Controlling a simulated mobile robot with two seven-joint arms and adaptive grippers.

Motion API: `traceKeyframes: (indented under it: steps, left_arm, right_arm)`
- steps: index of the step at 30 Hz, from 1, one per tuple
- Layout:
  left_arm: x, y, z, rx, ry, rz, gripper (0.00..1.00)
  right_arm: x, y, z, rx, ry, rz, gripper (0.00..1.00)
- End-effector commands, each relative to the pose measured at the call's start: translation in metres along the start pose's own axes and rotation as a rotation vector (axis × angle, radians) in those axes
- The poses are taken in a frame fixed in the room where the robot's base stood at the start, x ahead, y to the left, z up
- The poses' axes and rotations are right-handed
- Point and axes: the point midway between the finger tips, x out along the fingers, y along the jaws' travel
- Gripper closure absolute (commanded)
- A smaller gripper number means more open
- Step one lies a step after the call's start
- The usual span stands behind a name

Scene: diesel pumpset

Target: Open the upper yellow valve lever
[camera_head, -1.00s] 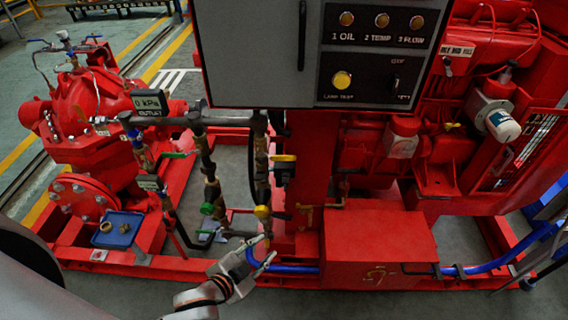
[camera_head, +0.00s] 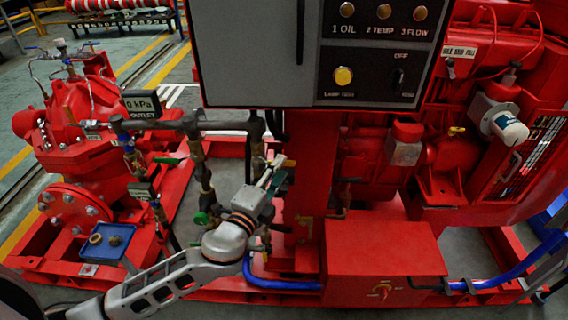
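The upper yellow valve lever (camera_head: 277,161) is on the piping left of the red post, below the grey control box. Only a small part of it shows. My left gripper (camera_head: 275,172) reaches up to it from below, with its fingertips at or very near the lever. I cannot tell whether they touch it or how far apart the fingers are. My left wrist and gripper hide much of the piping below, and the lower yellow valve is hidden. My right gripper is not in view.
The grey control box (camera_head: 250,60) overhangs the valve area from above. A red post (camera_head: 305,190) stands close on the right. Dark vertical piping (camera_head: 203,170) with a green valve handle (camera_head: 201,217) stands on the left. A blue hose (camera_head: 285,284) runs below.

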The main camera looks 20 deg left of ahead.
Motion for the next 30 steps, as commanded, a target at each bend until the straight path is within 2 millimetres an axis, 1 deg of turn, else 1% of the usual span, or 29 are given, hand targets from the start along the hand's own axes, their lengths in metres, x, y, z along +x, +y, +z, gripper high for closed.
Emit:
traceKeyframes:
  steps: [1,3,7,12,19,20,21,23,30]
  left_arm:
    - [0.008,0.000,0.000,0.000,0.000,-0.001,0.69]
    - [0.017,0.001,-0.001,-0.001,0.001,0.001,0.69]
    - [0.029,0.001,0.000,-0.002,0.001,0.001,0.69]
    - [0.035,0.001,0.000,-0.003,0.001,0.003,0.69]
    - [0.035,0.001,0.000,-0.003,0.001,0.003,0.69]
    - [0.035,0.001,0.000,-0.003,0.001,0.003,0.75]
    - [0.035,0.001,0.000,-0.003,0.001,0.003,0.85]
    - [0.035,0.001,0.000,-0.003,0.001,0.003,1.00]
    - [0.035,0.001,0.000,-0.005,0.001,0.002,1.00]
  right_arm:
    - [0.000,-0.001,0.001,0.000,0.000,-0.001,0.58]
    - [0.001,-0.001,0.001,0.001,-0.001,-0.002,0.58]
    - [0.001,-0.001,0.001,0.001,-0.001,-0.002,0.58]
    - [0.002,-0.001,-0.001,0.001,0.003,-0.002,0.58]
    - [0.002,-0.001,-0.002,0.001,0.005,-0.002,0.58]
    - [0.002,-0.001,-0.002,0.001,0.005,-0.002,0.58]
    - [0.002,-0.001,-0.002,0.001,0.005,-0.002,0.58]
    - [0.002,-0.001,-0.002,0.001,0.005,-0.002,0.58]
    - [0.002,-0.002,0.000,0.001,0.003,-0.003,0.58]
